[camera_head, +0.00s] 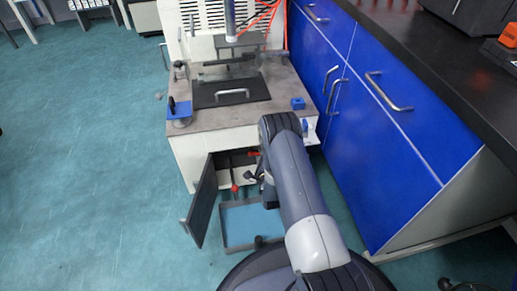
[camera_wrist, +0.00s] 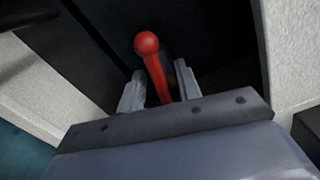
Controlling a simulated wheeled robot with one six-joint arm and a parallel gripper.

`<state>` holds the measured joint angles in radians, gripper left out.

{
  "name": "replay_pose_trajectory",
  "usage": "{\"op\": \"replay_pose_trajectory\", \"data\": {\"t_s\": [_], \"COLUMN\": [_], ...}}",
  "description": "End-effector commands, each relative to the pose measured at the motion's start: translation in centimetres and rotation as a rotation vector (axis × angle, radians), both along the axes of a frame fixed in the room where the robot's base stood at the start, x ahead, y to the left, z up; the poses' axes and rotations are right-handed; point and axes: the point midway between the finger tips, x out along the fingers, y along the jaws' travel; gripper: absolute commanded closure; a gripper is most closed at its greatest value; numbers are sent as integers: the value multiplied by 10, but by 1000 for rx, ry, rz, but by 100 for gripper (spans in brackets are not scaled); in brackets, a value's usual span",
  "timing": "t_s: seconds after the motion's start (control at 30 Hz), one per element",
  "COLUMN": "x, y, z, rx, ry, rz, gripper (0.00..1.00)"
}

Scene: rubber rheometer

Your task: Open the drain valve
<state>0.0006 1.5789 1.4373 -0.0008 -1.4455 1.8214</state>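In the wrist view a red lever with a round ball knob (camera_wrist: 146,43) stands inside a dark opening. My gripper (camera_wrist: 160,85) has its two grey fingers apart, one on each side of the lever's shaft, with narrow gaps visible. In the head view my gripper (camera_head: 257,177) is at the open lower compartment of the machine, partly hidden by my arm. Two red parts show there: a knob (camera_head: 235,188) and a handle (camera_head: 254,154) higher up. I cannot tell which one is between my fingers. The valve body is hidden.
The compartment door (camera_head: 203,204) hangs open at left. A grey-rimmed tray (camera_head: 226,246) with a blue inside lies below the opening. Blue cabinets (camera_head: 400,130) under a dark counter stand close on the right. The floor at left is clear.

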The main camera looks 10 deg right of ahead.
Motion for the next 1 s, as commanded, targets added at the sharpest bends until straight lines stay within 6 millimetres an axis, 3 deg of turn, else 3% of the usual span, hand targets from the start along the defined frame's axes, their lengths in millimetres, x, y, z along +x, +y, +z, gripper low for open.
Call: {"op": "replay_pose_trajectory", "data": {"t_s": [0.2,0.6,0.87,1.0], "x": [0,0,0,0], "y": [0,0,0,0], "z": [0,0,0,0], "rx": [0,0,-17,-108], "ry": [0,0,0,0], "rz": [0,0,0,0], "gripper": [68,100,100,100]}}
